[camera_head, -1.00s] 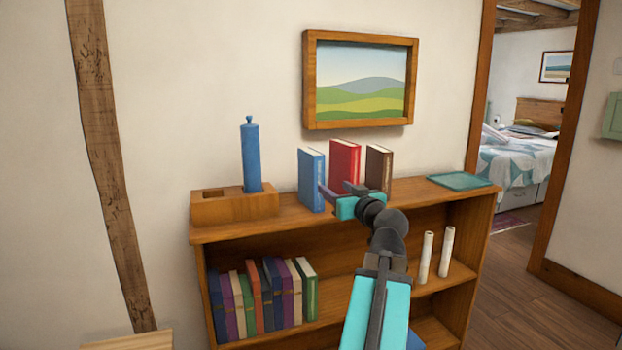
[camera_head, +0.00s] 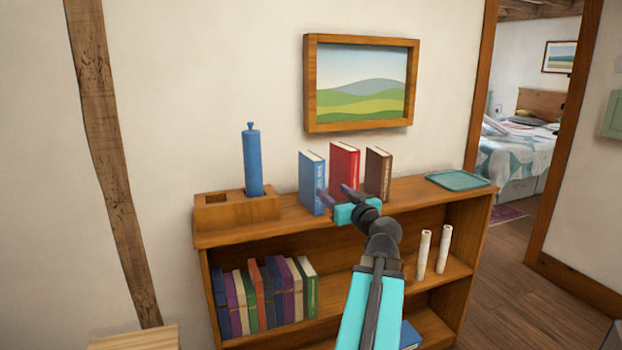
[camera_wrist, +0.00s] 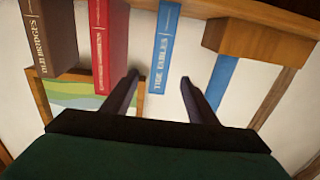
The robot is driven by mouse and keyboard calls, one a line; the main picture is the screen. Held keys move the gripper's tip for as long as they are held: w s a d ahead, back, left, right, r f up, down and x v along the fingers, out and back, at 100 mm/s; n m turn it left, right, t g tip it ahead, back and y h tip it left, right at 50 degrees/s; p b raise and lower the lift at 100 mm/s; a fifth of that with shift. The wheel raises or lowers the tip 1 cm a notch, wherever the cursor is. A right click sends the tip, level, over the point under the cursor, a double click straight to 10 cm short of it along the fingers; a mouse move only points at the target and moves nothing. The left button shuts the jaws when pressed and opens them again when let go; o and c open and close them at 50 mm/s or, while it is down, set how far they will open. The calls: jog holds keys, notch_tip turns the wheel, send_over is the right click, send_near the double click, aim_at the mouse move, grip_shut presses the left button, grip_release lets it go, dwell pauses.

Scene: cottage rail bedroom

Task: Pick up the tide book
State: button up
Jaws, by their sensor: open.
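The tide book (camera_head: 312,183) is a blue book standing upright on top of the wooden bookcase, at the left end of a loose row. Its spine reads "TIDE TABLES" in the wrist view (camera_wrist: 166,45), where the scene appears upside down. My gripper (camera_head: 333,190) is open and empty, in front of the blue and red books. In the wrist view my two fingers (camera_wrist: 158,80) point toward the tide book, with its spine roughly between them. I see no contact with it.
A red book (camera_head: 343,168) and a brown book (camera_head: 378,174) stand right of the tide book with gaps between. A wooden block (camera_head: 238,210) holding a blue cylinder (camera_head: 252,162) stands left. A teal tray (camera_head: 460,180) lies at the right end. A framed picture (camera_head: 361,85) hangs above.

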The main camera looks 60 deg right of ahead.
aim_at(320, 182)
jog(key=shift+w+d+r+p, duration=0.15)
jog(key=shift+w+p, duration=0.3)
jog(key=shift+p, duration=3.4)
jog(key=shift+p+x, duration=1.75)
jog(key=shift+x, duration=1.2)
jog(key=shift+d+f, duration=0.1)
jog(key=shift+f, duration=0.15)
jog(key=shift+w+d+r+p, duration=0.25)
jog(key=shift+w+d+p, duration=0.25)
jog(key=shift+w+p, duration=0.3)
jog(key=shift+p+x, duration=0.65)
jog(key=shift+x, duration=0.9)
jog(key=shift+f, duration=0.1)
